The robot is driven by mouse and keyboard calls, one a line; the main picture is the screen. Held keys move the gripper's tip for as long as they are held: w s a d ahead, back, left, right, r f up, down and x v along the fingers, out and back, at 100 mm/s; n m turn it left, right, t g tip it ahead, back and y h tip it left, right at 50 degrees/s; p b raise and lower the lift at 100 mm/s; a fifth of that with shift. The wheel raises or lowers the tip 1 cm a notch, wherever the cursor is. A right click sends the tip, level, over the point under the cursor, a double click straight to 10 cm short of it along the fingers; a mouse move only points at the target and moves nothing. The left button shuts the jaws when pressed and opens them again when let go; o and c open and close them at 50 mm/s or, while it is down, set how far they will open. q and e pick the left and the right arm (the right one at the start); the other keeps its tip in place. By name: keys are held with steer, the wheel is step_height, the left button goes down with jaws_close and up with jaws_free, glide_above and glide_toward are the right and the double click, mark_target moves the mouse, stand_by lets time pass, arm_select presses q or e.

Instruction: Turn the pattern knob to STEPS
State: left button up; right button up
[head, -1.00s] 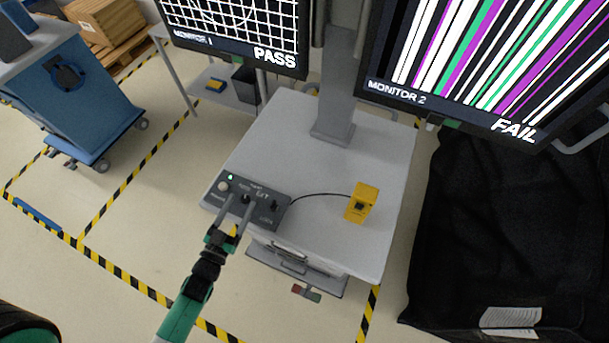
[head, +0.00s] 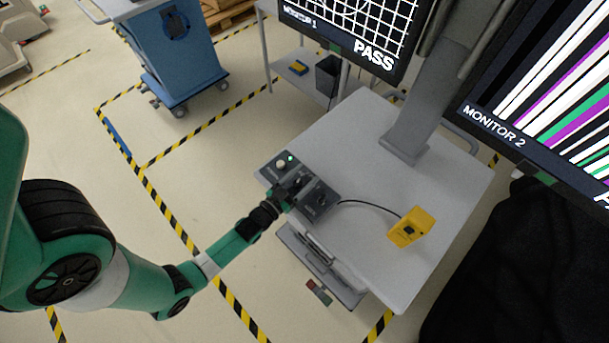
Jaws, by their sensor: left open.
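The dark control box (head: 326,190) sits at the left front corner of the grey cart top. It has a lit green lamp (head: 290,158), a pale round button (head: 281,164) and a dark knob (head: 321,198) at its right end. My left gripper (head: 297,184) is open over the middle of the box, at the middle knob. The gripper covers that knob and most of the labels, so I cannot read its setting or tell whether the fingers touch it. Monitor 1 (head: 350,25) shows a white grid and PASS. Monitor 2 (head: 545,110) shows coloured vertical stripes. My right gripper is out of view.
A yellow device (head: 410,228), wired to the box, stands on the cart top (head: 370,185). A grey post (head: 420,115) rises at the back. A black cover (head: 490,270) hangs at the right. A blue cart (head: 170,55) stands at the far left.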

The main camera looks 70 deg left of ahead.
arm_select(q)
steer(key=shift+w, duration=0.15)
jaws_close()
steer(key=shift+a+r, duration=0.1)
steer(key=shift+r, duration=0.05)
steer(key=shift+r+m+t+h+p, duration=0.15)
steer(key=shift+m+t+h+p, duration=0.15)
steer(key=shift+p, duration=0.25)
steer(key=m+h+p, duration=0.2)
steer(key=p, duration=0.1)
steer(key=shift+r+t+h, duration=0.15)
steer(key=shift+t+h, duration=0.15)
steer(key=shift+h, duration=0.1)
steer(key=shift+w+d+f+m+h, duration=0.2)
steer(key=shift+d+m+h, duration=0.15)
steer(key=shift+h, duration=0.45)
steer(key=shift+s+d+f+m+t+h, duration=0.1)
steer(key=shift+d+m+t+h, duration=0.1)
steer(key=shift+m+h, duration=0.35)
steer(key=shift+d+f+m+t+h, duration=0.15)
steer(key=shift+m+h, duration=0.15)
steer(key=shift+h, duration=0.35)
